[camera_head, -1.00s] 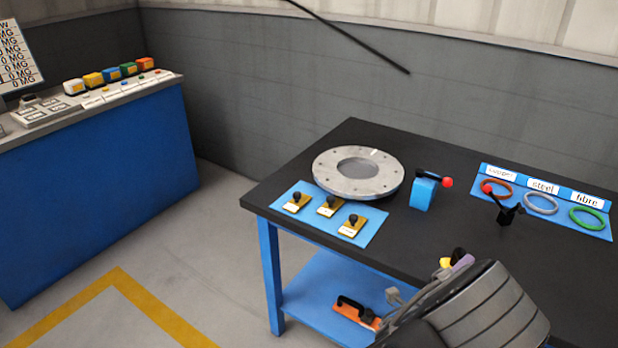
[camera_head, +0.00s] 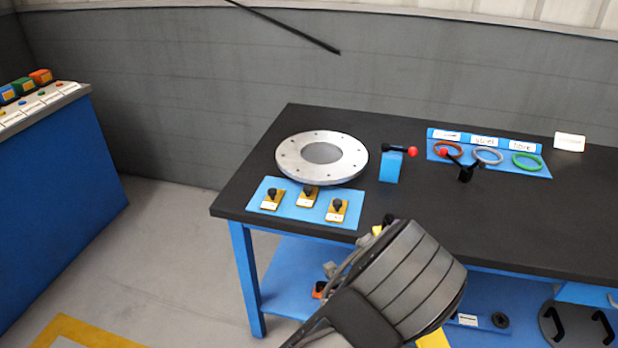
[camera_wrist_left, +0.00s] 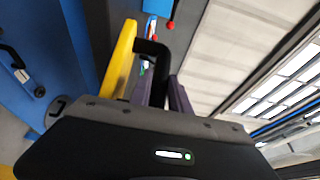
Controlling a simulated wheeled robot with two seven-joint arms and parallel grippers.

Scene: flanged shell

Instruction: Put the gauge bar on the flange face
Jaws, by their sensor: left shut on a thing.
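The flange is a silver ring with bolt holes and a round central opening; its flat face (camera_head: 290,151) is up, at the left of the black table in the head view. A yellow bar with a black handle, apparently the gauge bar (camera_wrist_left: 120,62), shows in the left wrist view. My left gripper (camera_wrist_left: 161,92) is shut on its handle between purple fingers. In the head view the bar's yellow lower end (camera_head: 433,339) shows below my grey arm, which hides most of the bar and the gripper. The held bar is in front of the table, apart from the flange. My right gripper is not in view.
A blue mat (camera_head: 289,218) with small black-knobbed gauges lies before the flange. Right of it stand a blue block (camera_head: 391,168) with a red-tipped lever and a black lever stand (camera_head: 466,172). A ring tray (camera_head: 545,169) lies beyond. The right tabletop is mostly clear.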

